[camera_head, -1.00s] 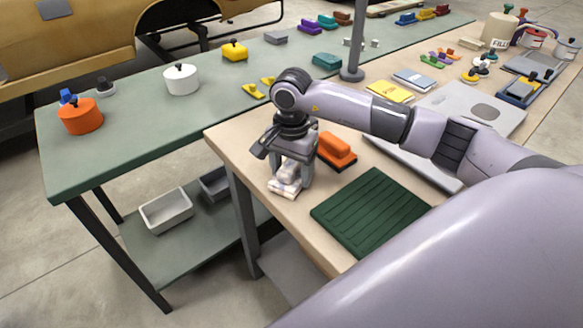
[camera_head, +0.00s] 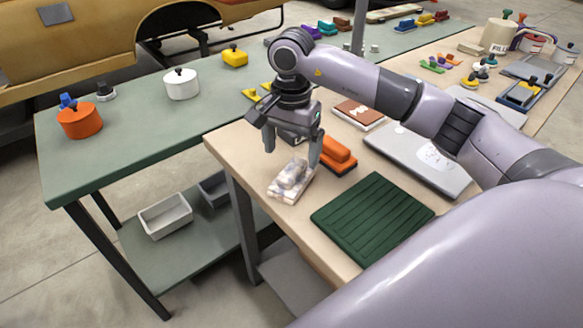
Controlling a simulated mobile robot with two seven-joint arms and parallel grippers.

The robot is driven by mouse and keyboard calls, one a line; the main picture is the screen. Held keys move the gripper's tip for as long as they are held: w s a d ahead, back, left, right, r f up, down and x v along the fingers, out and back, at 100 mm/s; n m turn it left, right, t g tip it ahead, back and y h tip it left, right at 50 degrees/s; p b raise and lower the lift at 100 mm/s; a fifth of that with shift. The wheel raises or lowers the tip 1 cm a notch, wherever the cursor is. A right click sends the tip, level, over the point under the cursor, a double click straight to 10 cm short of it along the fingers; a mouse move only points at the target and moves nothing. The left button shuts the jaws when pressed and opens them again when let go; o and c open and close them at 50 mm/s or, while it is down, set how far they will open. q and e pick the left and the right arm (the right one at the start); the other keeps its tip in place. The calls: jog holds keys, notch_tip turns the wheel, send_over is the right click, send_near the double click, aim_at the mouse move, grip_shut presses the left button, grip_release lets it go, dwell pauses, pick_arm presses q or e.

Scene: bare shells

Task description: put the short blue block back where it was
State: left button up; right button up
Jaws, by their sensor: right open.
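A small blue block (camera_head: 406,24) lies in a row of coloured blocks on the far part of the green table; I cannot tell whether it is the short one. Another small blue piece (camera_head: 68,101) shows at the orange pot, far left. My right gripper (camera_head: 292,150) is open and empty, pointing down above the near left corner of the wooden table. Just below it lies a pale, mottled block-like thing (camera_head: 291,180), apart from the fingers. My left gripper is not in view.
An orange-topped brush-like block (camera_head: 338,153) stands close beside the right finger. A dark green ribbed mat (camera_head: 372,216) lies in front. A grey flat case (camera_head: 420,160) and a brown book (camera_head: 359,113) lie behind.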

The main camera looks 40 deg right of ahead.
aim_at(291, 169)
notch_tip(291, 169, up, 5)
jog(key=shift+f, duration=0.1)
dwell(0.7)
